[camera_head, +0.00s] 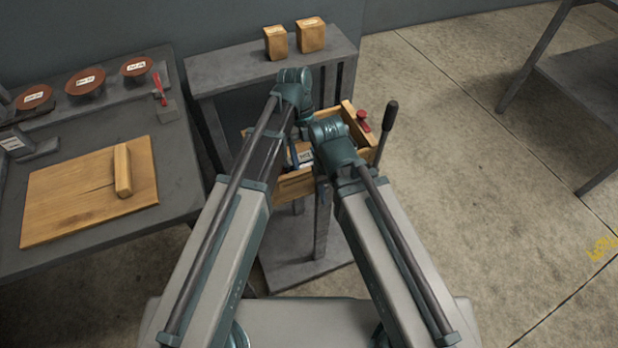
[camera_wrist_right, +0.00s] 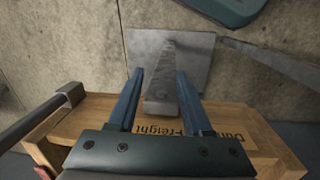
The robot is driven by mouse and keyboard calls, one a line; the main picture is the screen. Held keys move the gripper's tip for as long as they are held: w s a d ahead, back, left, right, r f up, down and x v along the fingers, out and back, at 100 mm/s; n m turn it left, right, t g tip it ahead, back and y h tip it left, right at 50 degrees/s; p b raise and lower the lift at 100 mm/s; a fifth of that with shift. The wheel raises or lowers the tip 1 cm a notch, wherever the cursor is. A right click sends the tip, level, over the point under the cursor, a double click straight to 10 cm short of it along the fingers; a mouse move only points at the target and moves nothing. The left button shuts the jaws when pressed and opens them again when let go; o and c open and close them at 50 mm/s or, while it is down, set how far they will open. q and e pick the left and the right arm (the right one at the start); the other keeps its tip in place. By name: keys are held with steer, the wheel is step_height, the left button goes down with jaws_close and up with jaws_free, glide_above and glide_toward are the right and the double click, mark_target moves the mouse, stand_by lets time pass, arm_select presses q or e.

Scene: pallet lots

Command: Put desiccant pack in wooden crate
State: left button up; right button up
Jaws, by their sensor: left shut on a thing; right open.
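The wooden crate (camera_head: 296,186) stands at the centre of the head view, partly covered by my arms. Its lettered wooden side (camera_wrist_right: 235,130) also shows in the right wrist view. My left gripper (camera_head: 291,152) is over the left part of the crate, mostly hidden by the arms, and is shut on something. A small pale, labelled item (camera_head: 305,157) shows beside it, perhaps the desiccant pack; I cannot tell whether it is held or lying in the crate. My right gripper (camera_wrist_right: 162,95) is open and empty, its fingers pointing down at the crate's near side.
A grey stand (camera_head: 230,66) behind the crate carries two tan boxes (camera_head: 293,38). A dark lever (camera_head: 385,130) and a red knob (camera_head: 362,120) are at the crate's right. The left bench holds a wooden board (camera_head: 70,205) and several brown round containers (camera_head: 86,82).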

arm_select(q)
steer(key=shift+f+b, duration=1.95)
steer(key=shift+f, duration=0.15)
steer(key=shift+r, duration=0.15)
steer(key=o, duration=1.4)
steer(key=p+v, duration=1.1)
steer(key=v, duration=0.1)
